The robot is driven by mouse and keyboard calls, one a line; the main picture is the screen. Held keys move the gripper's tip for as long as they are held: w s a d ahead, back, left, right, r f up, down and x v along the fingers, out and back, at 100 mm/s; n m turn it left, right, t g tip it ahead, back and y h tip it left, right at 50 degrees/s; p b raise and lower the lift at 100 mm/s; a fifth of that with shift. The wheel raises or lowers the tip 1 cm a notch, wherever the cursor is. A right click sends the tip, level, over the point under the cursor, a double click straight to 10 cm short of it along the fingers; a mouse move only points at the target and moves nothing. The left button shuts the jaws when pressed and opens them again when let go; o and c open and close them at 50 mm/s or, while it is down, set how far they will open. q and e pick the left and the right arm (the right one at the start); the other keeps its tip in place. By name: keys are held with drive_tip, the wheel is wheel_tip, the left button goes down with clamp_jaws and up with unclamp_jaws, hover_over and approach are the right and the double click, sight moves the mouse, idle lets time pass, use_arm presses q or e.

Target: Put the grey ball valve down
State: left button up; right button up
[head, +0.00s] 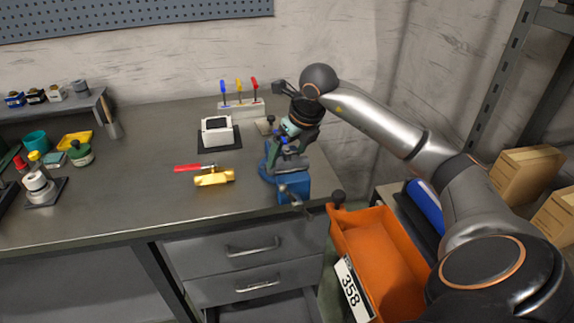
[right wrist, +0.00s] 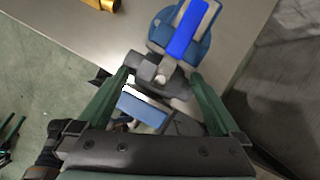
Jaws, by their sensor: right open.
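A blue bench vise (head: 294,186) with grey jaws stands at the bench's right front corner. My right gripper (head: 285,145) is over it, partly hiding it. In the right wrist view my right gripper's green fingers (right wrist: 160,92) are spread wide. A grey metal piece (right wrist: 158,68) with a rounded end shows between and just beyond the fingertips, with no finger visibly closed on it. It may be the grey ball valve, but I cannot tell it clearly from the vise. The blue vise parts (right wrist: 205,45) lie beyond it. My left gripper is out of view.
A brass valve with a red handle (head: 213,179) lies left of the vise. A white device on a dark mat (head: 217,133) and a rack of coloured tools (head: 240,107) stand behind. An orange bin (head: 380,250) is at the lower right.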

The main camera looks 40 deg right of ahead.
drive_tip(key=c, duration=1.5)
